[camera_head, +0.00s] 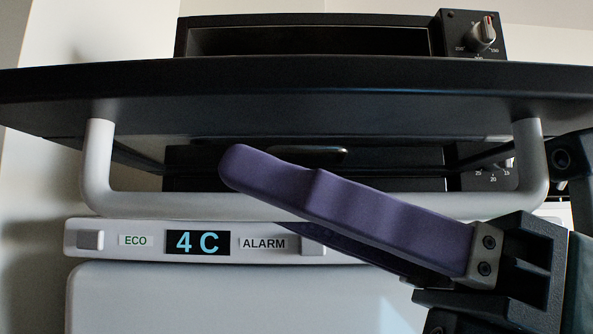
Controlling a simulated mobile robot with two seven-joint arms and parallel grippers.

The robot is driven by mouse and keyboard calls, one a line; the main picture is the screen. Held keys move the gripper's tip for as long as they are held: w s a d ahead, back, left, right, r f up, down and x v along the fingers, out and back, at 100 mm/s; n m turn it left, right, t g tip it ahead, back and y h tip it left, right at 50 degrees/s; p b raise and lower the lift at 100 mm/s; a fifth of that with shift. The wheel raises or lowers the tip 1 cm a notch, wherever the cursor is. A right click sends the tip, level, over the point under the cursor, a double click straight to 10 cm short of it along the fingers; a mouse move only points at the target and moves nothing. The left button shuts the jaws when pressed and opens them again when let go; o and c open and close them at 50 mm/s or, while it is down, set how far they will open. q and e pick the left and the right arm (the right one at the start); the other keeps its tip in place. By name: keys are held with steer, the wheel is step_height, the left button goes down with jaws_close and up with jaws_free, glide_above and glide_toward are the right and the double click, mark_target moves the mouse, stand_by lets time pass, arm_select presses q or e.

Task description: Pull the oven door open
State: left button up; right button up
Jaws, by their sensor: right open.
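The oven door (300,88) is a wide dark slab, seen almost edge-on and lying roughly level across the view, swung down from the dark oven (300,40). Its light grey bar handle (165,203) hangs below the slab on two posts. My right gripper (262,200) comes in from the lower right with its purple fingers apart. The upper finger crosses in front of the handle bar and hides part of it. The lower finger is mostly hidden. I cannot tell whether either finger touches the bar. My left gripper is out of view.
Just below the handle is a white appliance panel (148,226) with a "4 C" display (198,243). A dial (481,36) sits at the oven's upper right, and another dial (497,170) partly shows under the door. A pale wall (100,30) stands at the left.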

steer(key=shift+c, duration=0.2)
jaws_close()
stand_by(1.1)
